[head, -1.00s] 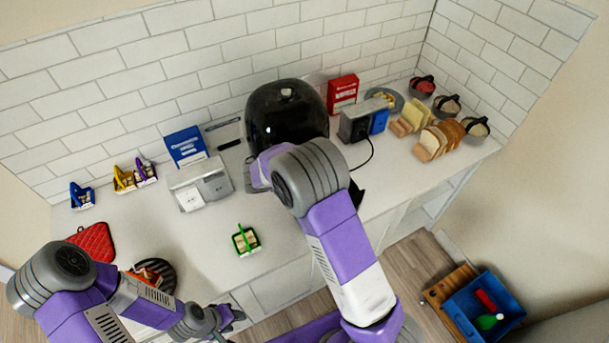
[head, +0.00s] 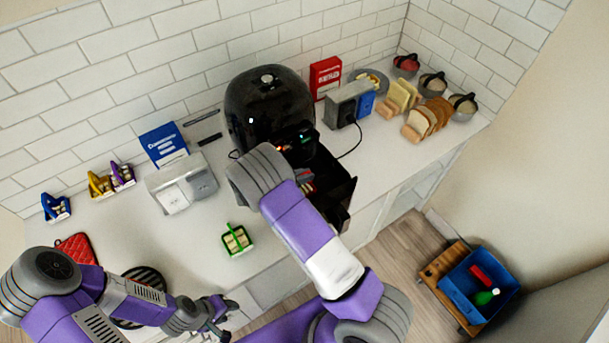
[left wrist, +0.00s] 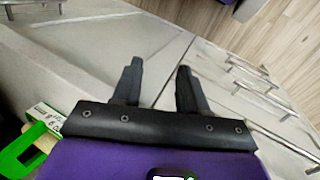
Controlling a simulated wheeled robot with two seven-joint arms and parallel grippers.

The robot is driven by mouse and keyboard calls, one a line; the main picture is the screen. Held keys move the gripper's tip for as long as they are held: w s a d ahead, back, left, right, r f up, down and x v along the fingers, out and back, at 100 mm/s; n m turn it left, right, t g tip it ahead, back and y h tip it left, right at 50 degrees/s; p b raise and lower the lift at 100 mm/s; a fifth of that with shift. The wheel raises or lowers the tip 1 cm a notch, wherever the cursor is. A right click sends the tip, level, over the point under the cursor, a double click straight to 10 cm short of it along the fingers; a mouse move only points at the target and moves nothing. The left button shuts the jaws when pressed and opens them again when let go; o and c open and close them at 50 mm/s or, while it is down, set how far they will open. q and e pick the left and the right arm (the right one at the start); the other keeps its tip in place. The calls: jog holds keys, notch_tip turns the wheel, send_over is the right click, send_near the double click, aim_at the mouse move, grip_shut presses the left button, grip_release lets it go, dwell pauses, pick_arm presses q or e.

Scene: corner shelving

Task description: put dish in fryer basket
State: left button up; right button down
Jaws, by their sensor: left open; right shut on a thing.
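The black air fryer (head: 262,100) stands at the back middle of the counter in the head view. Its dark basket drawer (head: 343,185) is pulled out, partly behind my right arm. Small red and pale bits show at the drawer's left edge; I cannot tell what they are. A small dish (head: 237,240) with a green handle and pale pieces sits near the counter's front edge. It is partly seen in the left wrist view (left wrist: 22,150).
Similar containers with blue (head: 56,207) and yellow (head: 100,184) handles stand at the left. A toaster-like appliance (head: 182,183), a red mitt (head: 77,248) and a dark round trivet (head: 150,276) are nearby. Bread (head: 428,118) and bowls fill the right end.

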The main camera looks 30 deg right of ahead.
jog(key=shift+f, duration=0.1)
jog(key=shift+f, duration=0.15)
jog(key=c, duration=1.1)
grip_release()
jog(key=shift+c, duration=0.2)
jog(key=shift+r, duration=0.2)
jog(key=v, duration=1.2)
jog(key=shift+b, duration=0.45)
jog(key=shift+f, duration=0.1)
